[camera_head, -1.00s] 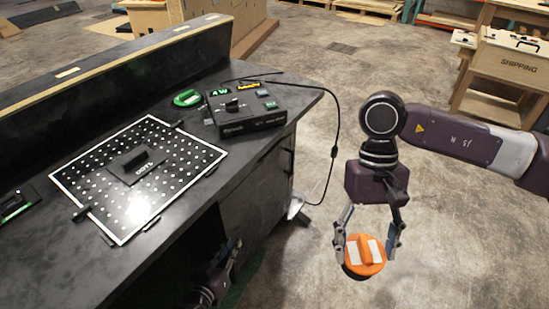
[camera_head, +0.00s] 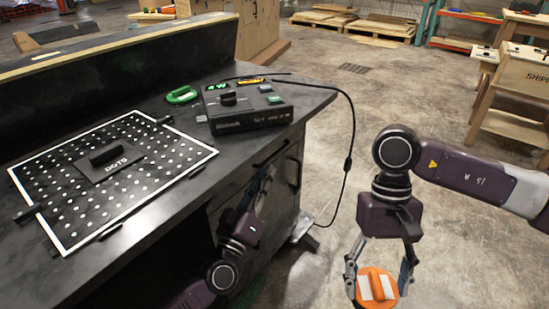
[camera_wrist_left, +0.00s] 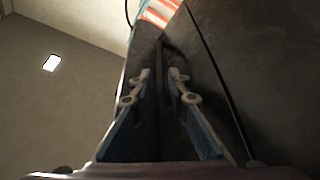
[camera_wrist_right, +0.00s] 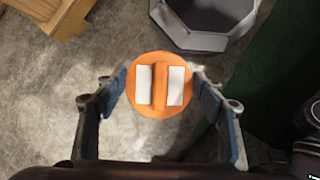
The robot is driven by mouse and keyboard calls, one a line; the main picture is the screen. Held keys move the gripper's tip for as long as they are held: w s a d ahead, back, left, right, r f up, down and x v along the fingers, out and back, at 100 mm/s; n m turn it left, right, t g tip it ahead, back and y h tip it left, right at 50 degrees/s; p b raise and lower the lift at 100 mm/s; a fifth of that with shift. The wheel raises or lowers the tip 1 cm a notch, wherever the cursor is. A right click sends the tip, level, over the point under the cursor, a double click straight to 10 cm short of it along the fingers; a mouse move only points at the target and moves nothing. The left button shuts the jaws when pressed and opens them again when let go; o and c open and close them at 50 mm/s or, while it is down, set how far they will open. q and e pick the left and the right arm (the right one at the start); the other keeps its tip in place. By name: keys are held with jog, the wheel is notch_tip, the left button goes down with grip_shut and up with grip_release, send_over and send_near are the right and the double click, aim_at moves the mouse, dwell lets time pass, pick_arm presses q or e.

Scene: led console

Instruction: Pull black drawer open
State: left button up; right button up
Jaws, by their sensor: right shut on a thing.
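The black drawer (camera_head: 288,151) is at the top of the workbench front, under the right end of the worktop, and looks closed. My left gripper (camera_head: 266,174) is raised in front of it, close to its face. In the left wrist view its two fingers (camera_wrist_left: 161,82) stand apart, with a dark bar-like edge, perhaps the drawer's handle, between or just beyond them. I cannot tell whether they touch it. My right gripper (camera_head: 380,276) is shut on an orange disc (camera_wrist_right: 160,112) with a raised bar and two white patches, held over the floor away from the bench.
On the worktop are a perforated black board (camera_head: 150,150), a black control box (camera_head: 245,117) and a green ring-handled piece (camera_head: 181,95). A cable (camera_head: 350,130) hangs off the bench's right end. A grey bin (camera_wrist_right: 205,38) stands on the floor below my right gripper.

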aim_at(274, 153)
pick_arm(q)
jog(key=b+x, duration=0.1)
jog(key=x, duration=0.6)
jog(key=shift+w+b, duration=0.1)
jog(key=shift+b, duration=0.25)
pick_arm(e)
notch_tip(274, 153, down, 2)
pick_arm(q)
grip_shut()
jog(key=shift+f, duration=0.1)
